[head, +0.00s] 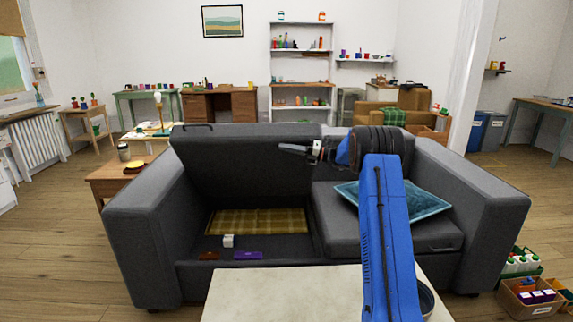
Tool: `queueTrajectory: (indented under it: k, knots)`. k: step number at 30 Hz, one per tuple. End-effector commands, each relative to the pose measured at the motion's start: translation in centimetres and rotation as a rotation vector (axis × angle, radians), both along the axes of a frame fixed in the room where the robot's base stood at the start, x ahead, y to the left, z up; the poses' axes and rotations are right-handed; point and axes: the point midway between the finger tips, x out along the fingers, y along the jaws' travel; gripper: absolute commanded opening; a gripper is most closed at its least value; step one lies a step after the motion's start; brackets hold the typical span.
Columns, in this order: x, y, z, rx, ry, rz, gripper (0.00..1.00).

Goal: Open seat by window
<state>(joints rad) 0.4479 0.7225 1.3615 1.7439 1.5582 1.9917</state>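A dark grey two-seat sofa (140,205) stands in front of me in the head view. Its left seat (235,165), on the window side, is tilted up steeply against the backrest. A small dark handle (198,126) shows at the seat's upper edge. The storage space under it is exposed, with a yellow-brown plaid cloth (257,222), a white cube (228,241), a purple item (248,255) and a brown item (208,256) inside. The right seat (385,236) is down. My gripper (290,149) points left in front of the raised seat; its finger gap is too small to read.
A teal cushion (412,203) lies on the right seat, partly behind my blue arm. A pale tabletop (290,295) is close in front. A wooden side table (107,183) stands left of the sofa. The window (12,65) is at far left. Crates (527,303) sit at lower right.

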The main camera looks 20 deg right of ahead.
Motion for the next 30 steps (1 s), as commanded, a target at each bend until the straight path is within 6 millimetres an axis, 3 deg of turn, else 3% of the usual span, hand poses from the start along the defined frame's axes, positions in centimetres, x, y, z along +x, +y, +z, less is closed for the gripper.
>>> queueTrajectory:
  k: [6,15,30]
  knots:
    - [3.2,-1.2,3.5,0.014,0.036,-0.002,0.0]
    - [6.2,-2.2,6.7,0.015,0.04,-0.002,0.0]
    - [6.7,-2.4,7.3,0.017,0.042,-0.001,0.0]
